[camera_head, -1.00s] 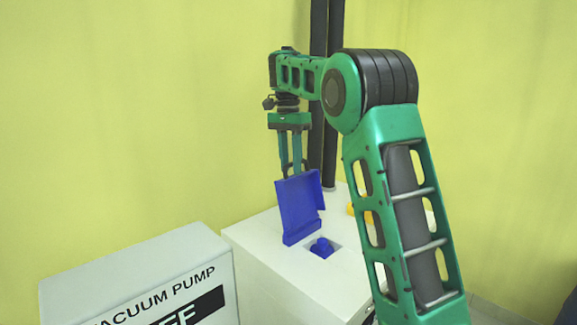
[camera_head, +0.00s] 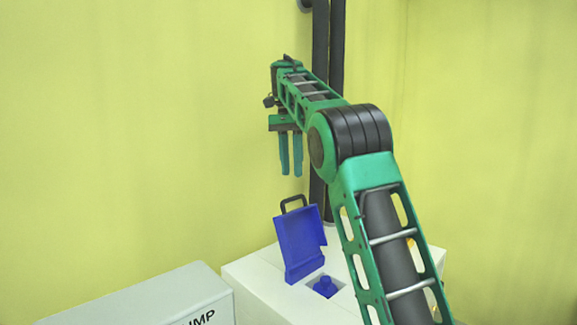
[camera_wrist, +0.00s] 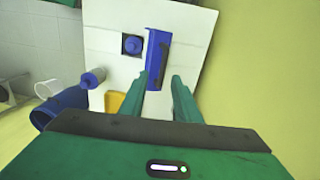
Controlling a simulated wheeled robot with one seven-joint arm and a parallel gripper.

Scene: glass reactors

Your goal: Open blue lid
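The blue lid (camera_head: 300,245) stands raised and tilted slightly back on top of the white box (camera_head: 252,287). Its black handle (camera_head: 292,203) is at its upper edge. Beside it, a square recess with a blue knob (camera_head: 324,287) lies uncovered. My gripper (camera_head: 291,172) is above the handle, pointing down, apart from it and empty, with a gap between the fingers. In the wrist view the lid (camera_wrist: 153,60) appears nearly edge-on just beyond the open fingertips (camera_wrist: 160,78), with the knob (camera_wrist: 132,45) to its left.
A grey vacuum pump box (camera_head: 150,302) stands at the front left. Dark vertical posts (camera_head: 320,90) rise behind my arm. A blue bottle-like object (camera_wrist: 93,77) and a yellow piece (camera_wrist: 115,102) sit on the white box. The space left of my gripper is clear.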

